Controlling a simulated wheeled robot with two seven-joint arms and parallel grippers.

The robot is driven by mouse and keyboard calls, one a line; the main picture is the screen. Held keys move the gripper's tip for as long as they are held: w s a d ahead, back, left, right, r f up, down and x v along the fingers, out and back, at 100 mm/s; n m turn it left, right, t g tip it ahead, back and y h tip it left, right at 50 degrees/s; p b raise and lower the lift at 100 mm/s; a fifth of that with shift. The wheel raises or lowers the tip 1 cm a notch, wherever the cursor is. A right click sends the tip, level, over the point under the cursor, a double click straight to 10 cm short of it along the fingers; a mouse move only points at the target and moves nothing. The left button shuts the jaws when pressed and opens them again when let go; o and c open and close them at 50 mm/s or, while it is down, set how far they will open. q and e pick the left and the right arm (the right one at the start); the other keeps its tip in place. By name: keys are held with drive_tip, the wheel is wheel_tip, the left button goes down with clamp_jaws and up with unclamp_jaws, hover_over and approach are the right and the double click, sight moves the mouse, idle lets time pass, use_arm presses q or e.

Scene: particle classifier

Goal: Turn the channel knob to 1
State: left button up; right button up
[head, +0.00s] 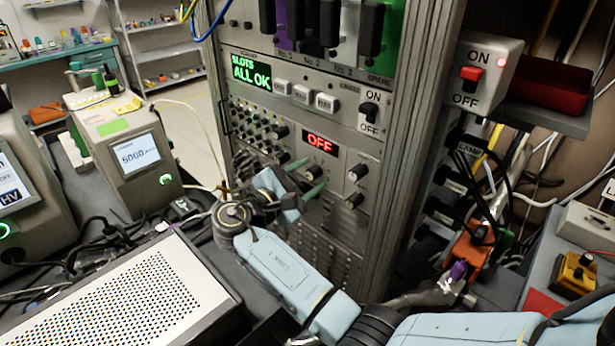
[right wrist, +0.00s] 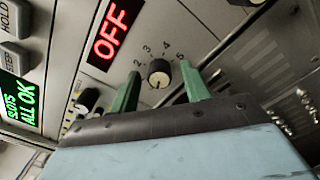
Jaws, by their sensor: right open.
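The channel knob (right wrist: 159,73) is a small dark round knob with a pale face, on the grey panel below the red OFF display (right wrist: 110,34). The digits 2, 3, 4 and 5 show around it; a 1 is not visible. I cannot tell for sure where its mark points. My right gripper (right wrist: 161,70) is open, with one green fingertip on each side of the knob and visible gaps to it. In the head view, my right gripper (head: 309,176) reaches the rack front below the OFF display (head: 319,143), and the knob is hard to make out there. My left gripper is out of view.
Other knobs (head: 358,172) sit to the right on the same panel. A green ALL OK screen (head: 252,73) and push buttons (head: 301,94) are above. A white ON/OFF switch box (head: 484,72) is at right. A perforated metal box (head: 125,300) stands at lower left.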

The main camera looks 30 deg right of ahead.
drive_tip(key=c, duration=1)
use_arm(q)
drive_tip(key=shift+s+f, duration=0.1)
use_arm(e)
drive_tip(key=m+b, duration=0.2)
drive_tip(key=m, duration=0.1)
drive_tip(key=shift+f+m, duration=0.15)
drive_tip(key=shift+m, duration=0.15)
drive_tip(key=m+b, duration=0.2)
drive_tip(key=m, duration=0.2)
drive_tip(key=shift+b, duration=0.4)
drive_tip(key=shift+m, duration=0.5)
drive_tip(key=shift+b, duration=0.35)
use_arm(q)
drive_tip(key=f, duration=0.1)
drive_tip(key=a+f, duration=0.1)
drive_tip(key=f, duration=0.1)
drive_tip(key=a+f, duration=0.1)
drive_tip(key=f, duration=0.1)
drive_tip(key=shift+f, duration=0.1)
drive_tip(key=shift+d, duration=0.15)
